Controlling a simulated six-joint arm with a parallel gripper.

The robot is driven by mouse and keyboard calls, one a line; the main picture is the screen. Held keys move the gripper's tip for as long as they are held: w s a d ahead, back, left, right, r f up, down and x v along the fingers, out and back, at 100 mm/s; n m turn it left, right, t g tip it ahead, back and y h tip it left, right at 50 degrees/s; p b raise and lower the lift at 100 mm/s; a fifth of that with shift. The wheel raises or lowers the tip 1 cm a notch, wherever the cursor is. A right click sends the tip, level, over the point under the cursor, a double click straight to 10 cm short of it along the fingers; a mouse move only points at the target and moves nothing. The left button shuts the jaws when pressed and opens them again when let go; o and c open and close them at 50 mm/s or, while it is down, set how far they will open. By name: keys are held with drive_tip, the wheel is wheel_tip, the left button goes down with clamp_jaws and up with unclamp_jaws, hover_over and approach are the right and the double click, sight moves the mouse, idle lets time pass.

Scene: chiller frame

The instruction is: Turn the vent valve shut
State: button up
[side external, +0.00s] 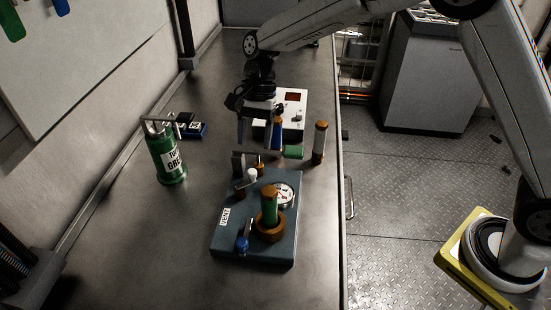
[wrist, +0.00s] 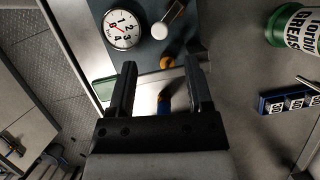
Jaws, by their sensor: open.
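A dark blue-grey plate (side external: 222,247) with a VENT label (side external: 225,217) lies on the bench. It carries a round dial gauge (side external: 285,194), a white-topped handle (side external: 252,175), a blue-topped fitting (side external: 243,243) and a green post in a brown collar (side external: 269,208). I cannot tell for certain which fitting is the vent valve.
A white box with a red display (side external: 293,102) and an orange-capped tube (side external: 319,142) stand behind.

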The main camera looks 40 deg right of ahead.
sight(252, 171)
drive_tip(key=shift+x, duration=3.5)
drive_tip(key=shift+c, duration=0.2)
clamp_jaws()
